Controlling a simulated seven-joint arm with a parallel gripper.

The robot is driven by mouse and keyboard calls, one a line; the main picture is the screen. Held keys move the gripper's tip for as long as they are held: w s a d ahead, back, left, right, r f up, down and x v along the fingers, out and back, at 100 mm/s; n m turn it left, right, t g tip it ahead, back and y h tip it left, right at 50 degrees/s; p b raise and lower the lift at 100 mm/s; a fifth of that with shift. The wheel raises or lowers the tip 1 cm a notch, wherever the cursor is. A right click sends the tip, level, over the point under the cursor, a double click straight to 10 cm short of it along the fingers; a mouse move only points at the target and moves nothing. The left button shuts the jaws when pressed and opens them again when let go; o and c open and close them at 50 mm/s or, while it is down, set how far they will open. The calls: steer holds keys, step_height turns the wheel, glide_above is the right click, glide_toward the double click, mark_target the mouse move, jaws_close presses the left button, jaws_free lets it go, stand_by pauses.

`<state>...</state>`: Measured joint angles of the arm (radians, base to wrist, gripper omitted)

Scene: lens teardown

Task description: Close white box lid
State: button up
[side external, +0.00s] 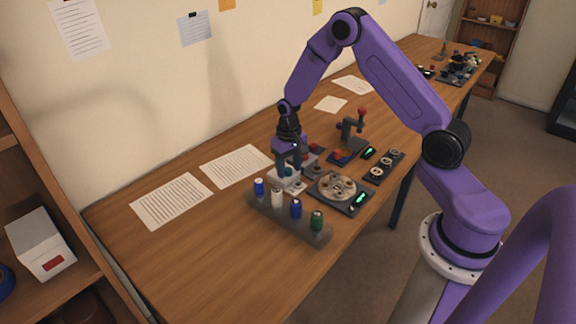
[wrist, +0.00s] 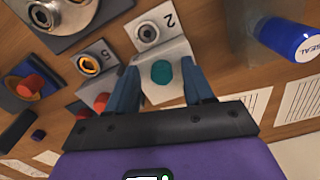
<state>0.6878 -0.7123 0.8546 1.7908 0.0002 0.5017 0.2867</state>
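A white box (side external: 40,243) with a red label sits on the shelf at the far left of the side external view, far from my gripper; its top looks shut. My gripper (side external: 290,165) points down over the wooden table, above a small light-grey block (side external: 283,182). In the wrist view my gripper (wrist: 161,70) has its two fingers apart. A pale block (wrist: 165,58) marked 2, with a metal ring and a teal disc, shows between and beyond the fingers. Whether the fingers touch it I cannot tell.
A grey rack (side external: 290,220) with several capped bottles stands in front of my gripper. A dark tray (side external: 340,203) with a metal disc lies to its right. Block 5 (wrist: 98,58) is beside block 2. Paper sheets (side external: 171,200) lie on the table's left, where the wood is otherwise clear.

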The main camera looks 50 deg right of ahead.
mark_target(289, 169)
step_height(289, 169, up, 18)
steer(key=shift+f, duration=0.25)
stand_by(0.5)
steer(key=s+a+r+n, duration=0.2)
steer(key=s+a+n, duration=0.4)
steer(key=s, duration=0.5)
steer(key=s+a+r+n, duration=0.2)
steer(key=s+a+n, duration=0.3)
steer(key=s+a, duration=0.5)
steer(key=s+d+f+n, duration=0.1)
steer(key=s+d+n, duration=0.2)
steer(key=s, duration=0.8)
steer(key=shift+s+n, duration=0.35)
steer(key=shift+n, duration=0.45)
steer(key=shift+f, duration=0.1)
